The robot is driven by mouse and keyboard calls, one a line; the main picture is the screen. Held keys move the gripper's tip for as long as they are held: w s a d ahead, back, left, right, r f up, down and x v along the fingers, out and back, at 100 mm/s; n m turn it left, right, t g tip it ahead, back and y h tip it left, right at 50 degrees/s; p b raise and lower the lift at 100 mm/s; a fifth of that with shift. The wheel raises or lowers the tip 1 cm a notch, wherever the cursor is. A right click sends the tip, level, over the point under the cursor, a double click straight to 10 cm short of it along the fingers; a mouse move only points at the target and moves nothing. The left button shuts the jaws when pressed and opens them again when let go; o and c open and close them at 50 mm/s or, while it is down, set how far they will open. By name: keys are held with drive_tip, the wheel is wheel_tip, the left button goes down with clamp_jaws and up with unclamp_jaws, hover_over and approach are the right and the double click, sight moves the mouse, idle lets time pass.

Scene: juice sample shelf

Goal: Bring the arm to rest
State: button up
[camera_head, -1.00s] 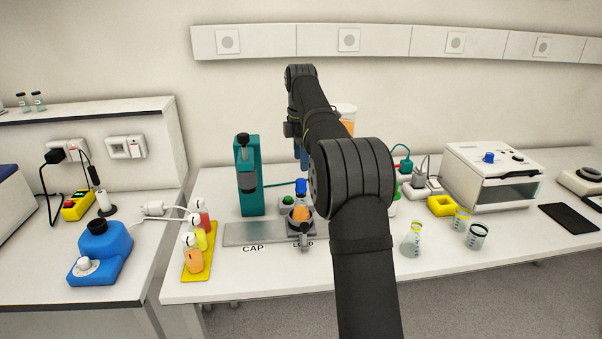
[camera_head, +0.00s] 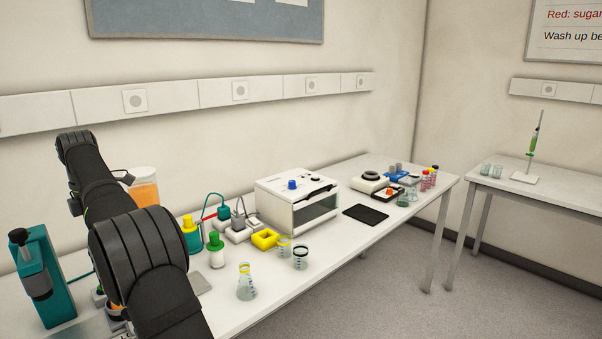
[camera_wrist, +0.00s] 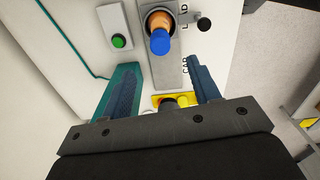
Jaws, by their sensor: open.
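My gripper (camera_wrist: 163,82) is open in the wrist view, its two blue fingers apart with nothing held between them. An orange bottle with a blue cap (camera_wrist: 160,42) stands on the grey plate (camera_wrist: 171,75) ahead of the fingers, apart from them. In the head view my dark arm reaches up from the bottom left, and it hides the gripper there.
The teal press (camera_head: 45,275) stands left of my arm, close to the left finger in the wrist view. A flask (camera_head: 246,282), a green-capped bottle (camera_head: 215,250) and a white oven (camera_head: 297,201) stand right of the arm.

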wheel_tip(320, 180, down, 10)
drive_tip(key=shift+r, duration=0.45)
wheel_tip(320, 180, up, 11)
wheel_tip(320, 180, down, 11)
wheel_tip(320, 180, up, 6)
drive_tip(key=shift+r, duration=0.25)
idle(0.9)
idle(0.4)
